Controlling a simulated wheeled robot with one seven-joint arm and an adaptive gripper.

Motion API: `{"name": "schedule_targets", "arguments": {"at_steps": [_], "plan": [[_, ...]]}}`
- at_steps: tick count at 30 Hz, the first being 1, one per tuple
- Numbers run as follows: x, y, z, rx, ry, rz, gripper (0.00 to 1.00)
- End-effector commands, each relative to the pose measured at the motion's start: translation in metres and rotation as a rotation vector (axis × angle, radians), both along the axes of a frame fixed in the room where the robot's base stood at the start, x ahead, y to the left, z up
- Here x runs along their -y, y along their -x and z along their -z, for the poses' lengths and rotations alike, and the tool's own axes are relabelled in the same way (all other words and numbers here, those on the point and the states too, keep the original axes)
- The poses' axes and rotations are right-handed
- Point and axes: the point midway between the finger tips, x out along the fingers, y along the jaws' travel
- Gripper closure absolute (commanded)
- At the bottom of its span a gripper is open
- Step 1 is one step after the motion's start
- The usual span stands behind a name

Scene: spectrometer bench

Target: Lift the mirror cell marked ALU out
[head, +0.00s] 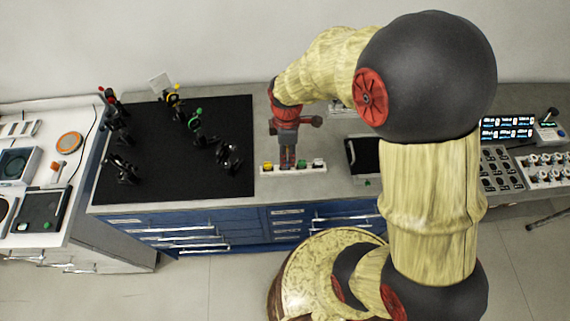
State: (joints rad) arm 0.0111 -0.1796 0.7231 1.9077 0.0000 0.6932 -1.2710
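A small white rack (293,171) stands near the front edge of the grey bench. It holds small parts: a yellow one (267,166) at the left, a green one (303,163) right of the middle and a pale one (318,163) at the right end. No ALU marking is readable, so I cannot tell which part is that mirror cell. My gripper (288,160) points down at the middle of the rack, between the yellow and green parts. Its fingers look close together. They hide what is at that spot, and I cannot tell whether they hold anything.
A black breadboard (222,180) with several dark optical mounts lies to the left. A dark tray (364,155) sits to the right of the rack. Small displays (507,128) and a panel of knobs (546,165) are farther right. My arm hides part of the bench.

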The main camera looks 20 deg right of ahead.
Motion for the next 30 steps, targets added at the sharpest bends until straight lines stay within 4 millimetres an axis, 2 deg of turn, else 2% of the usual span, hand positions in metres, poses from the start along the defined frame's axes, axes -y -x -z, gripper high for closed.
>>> {"name": "schedule_targets", "arguments": {"at_steps": [12, 15, 23, 30], "plan": [[-0.005, 0.000, 0.051, 0.001, 0.000, 0.003, 0.67], [-0.005, 0.001, 0.059, 0.001, 0.000, 0.003, 0.67], [-0.005, 0.000, 0.060, 0.003, 0.000, 0.003, 0.67], [-0.005, 0.000, 0.060, 0.003, 0.000, 0.003, 0.81]]}}
